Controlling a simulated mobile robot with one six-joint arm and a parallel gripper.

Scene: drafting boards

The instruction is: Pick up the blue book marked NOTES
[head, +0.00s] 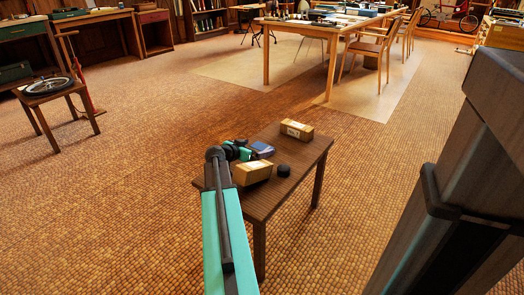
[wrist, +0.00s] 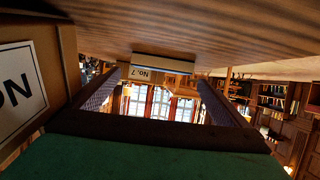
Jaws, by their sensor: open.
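The blue book (head: 262,149) lies on the small dark wooden table (head: 300,157), between two tan boxes. Any marking on its cover is too small to read in the head view. My gripper (head: 243,151) is open and low over the table, just left of the book. In the wrist view, which is upside down, the open fingers (wrist: 160,80) have nothing gripped. A labelled block with a pale strip shows beyond and between them; I cannot tell how much of it is the book.
The near tan box (head: 253,173) stands close beside my gripper; its label fills the wrist view's left edge (wrist: 18,90). A far tan box (head: 297,129) sits at the table's back. A black round object (head: 284,170) lies right of the near box. Open floor surrounds the table.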

